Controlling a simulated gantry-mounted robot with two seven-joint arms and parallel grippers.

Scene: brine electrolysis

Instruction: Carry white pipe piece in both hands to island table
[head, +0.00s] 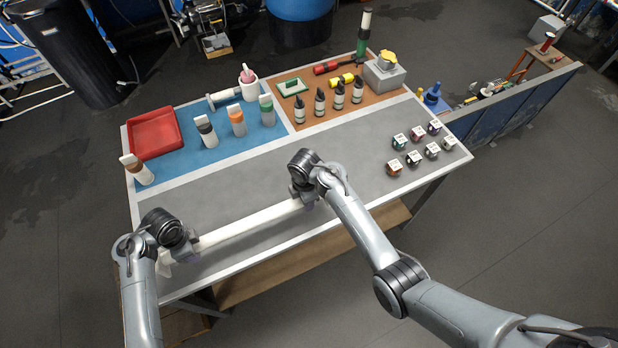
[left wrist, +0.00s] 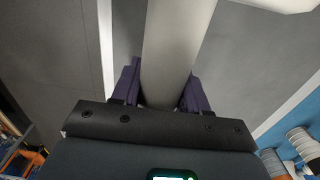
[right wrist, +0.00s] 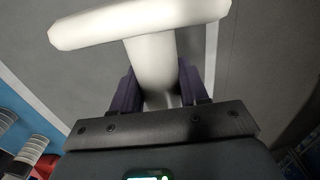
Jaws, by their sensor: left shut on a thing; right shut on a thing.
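In the left wrist view the pipe (left wrist: 172,50) runs between the two dark fingers (left wrist: 163,92). In the right wrist view the pipe (right wrist: 150,62) passes between the fingers (right wrist: 154,92) and ends in a crosspiece. I cannot tell whether the pipe touches the tabletop.
Dark dropper bottles (head: 320,102) and tools are on the brown mat (head: 292,73).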

